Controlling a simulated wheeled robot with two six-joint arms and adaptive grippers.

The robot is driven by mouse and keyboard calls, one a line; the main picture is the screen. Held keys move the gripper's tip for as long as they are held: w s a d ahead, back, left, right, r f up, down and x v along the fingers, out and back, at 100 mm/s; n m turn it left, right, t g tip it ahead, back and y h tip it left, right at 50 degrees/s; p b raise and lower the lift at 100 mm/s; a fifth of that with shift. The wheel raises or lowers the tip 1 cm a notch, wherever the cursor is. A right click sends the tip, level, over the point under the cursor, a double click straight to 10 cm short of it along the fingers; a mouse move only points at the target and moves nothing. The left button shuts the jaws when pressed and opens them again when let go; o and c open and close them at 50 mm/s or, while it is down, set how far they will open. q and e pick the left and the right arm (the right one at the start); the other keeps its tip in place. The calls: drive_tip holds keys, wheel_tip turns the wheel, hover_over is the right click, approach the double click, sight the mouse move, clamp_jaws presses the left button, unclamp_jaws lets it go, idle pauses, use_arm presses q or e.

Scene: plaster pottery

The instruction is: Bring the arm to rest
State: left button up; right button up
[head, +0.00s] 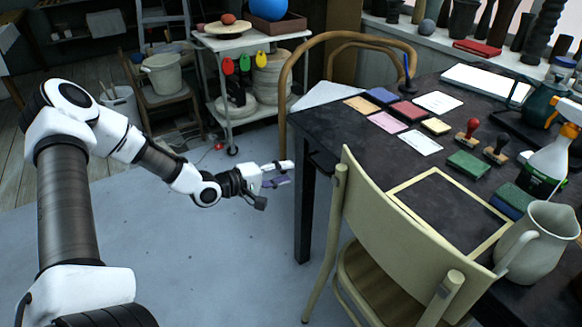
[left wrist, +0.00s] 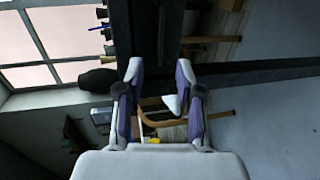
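My left arm comes in from the left in the head view. Its gripper (head: 280,174) hangs over the grey floor, just left of the dark table's near-left leg and below the tabletop's height. In the left wrist view the two fingers of the left gripper (left wrist: 158,95) stand apart with nothing between them, so it is open and empty. My right gripper shows in neither view.
The dark table (head: 430,163) holds coloured pads, stamps, a wooden frame, a spray bottle (head: 550,163) and a pitcher (head: 537,240). A cream chair (head: 400,215) stands at its front. A wheeled cart (head: 248,45) stands behind. The floor (head: 215,255) around my left arm is clear.

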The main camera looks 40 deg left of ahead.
use_arm(q)
drive_tip(key=shift+f, duration=0.1)
drive_tip(key=s+d+f+m+g, duration=0.2)
drive_tip(key=s+d+f+g, duration=0.25)
drive_tip(key=d+f, duration=0.35)
drive_tip(key=s+d+f+m+g, duration=0.2)
drive_tip(key=s+d+f+g, duration=0.2)
drive_tip(key=s+d+f, duration=0.35)
drive_tip(key=s+d+f+m+g+y, duration=0.1)
drive_tip(key=s+d+f+m+g, duration=0.2)
drive_tip(key=s+f, duration=0.4)
drive_tip(key=s+a+f+m+g+y, duration=0.1)
drive_tip(key=s+m+y, duration=0.2)
drive_tip(key=s, duration=0.3)
drive_tip(key=s+a+m+g+y, duration=0.1)
drive_tip(key=s+m+g+y, duration=0.1)
drive_tip(key=s, duration=0.4)
wheel_tip(320, 180, up, 19)
drive_tip(key=m+p, duration=0.1)
drive_tip(key=p, duration=1.8)
drive_tip(key=shift+w, duration=0.2)
drive_tip(key=shift+r, duration=0.1)
